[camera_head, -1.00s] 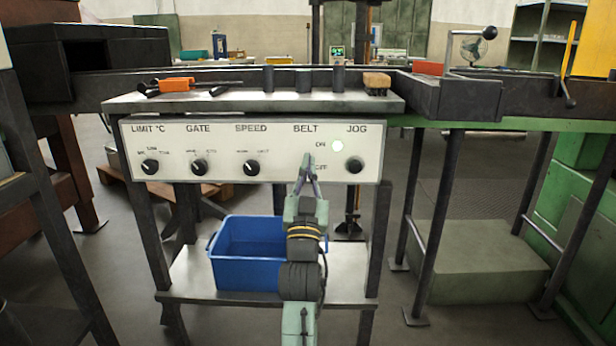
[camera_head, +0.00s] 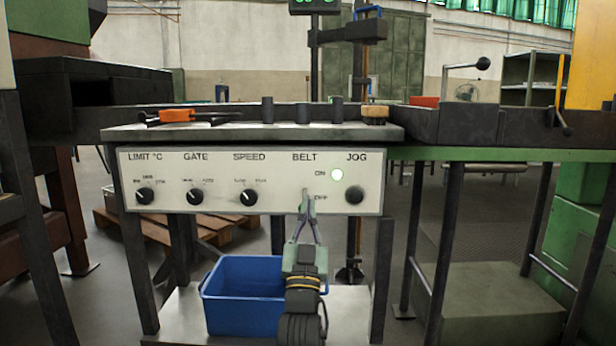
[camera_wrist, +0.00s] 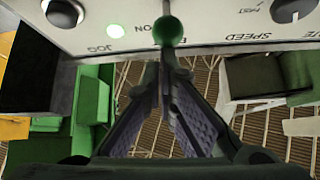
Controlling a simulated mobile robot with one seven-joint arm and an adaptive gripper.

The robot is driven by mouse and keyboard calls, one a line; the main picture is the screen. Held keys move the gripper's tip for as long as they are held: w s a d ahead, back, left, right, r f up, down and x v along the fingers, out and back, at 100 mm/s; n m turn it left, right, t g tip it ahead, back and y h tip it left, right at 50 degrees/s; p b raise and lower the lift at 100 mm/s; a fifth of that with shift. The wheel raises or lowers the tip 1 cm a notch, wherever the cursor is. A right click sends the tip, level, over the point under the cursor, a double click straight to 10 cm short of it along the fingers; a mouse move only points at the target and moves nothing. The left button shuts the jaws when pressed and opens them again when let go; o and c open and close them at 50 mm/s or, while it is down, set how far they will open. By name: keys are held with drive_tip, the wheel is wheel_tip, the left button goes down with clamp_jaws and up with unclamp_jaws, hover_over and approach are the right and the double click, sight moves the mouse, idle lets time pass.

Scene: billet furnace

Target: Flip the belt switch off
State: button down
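The belt switch (camera_head: 306,193) is a small lever under the BELT label on the white control panel (camera_head: 222,178), beside the ON and OFF marks. In the wrist view it shows as a grey stem with a green ball knob (camera_wrist: 169,31). My gripper (camera_head: 305,211) is in front of the switch, fingers pointing at the panel. In the wrist view my gripper (camera_wrist: 165,76) has its fingertips drawn together just below the knob in the picture. I see nothing between them. Contact with the lever and its exact position are hard to tell. The green lamp (camera_head: 337,175) beside ON is lit.
Black knobs for LIMIT, GATE and SPEED (camera_head: 249,197) lie left of the switch; the black JOG button (camera_head: 354,195) lies right. A blue bin (camera_head: 243,297) stands on the shelf below. Tools and dark cylinders (camera_head: 303,113) rest on the ledge above.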

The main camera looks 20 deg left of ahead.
drive_tip(key=shift+w+f, duration=0.15)
wheel_tip(320, 180, up, 10)
idle(0.7)
idle(0.3)
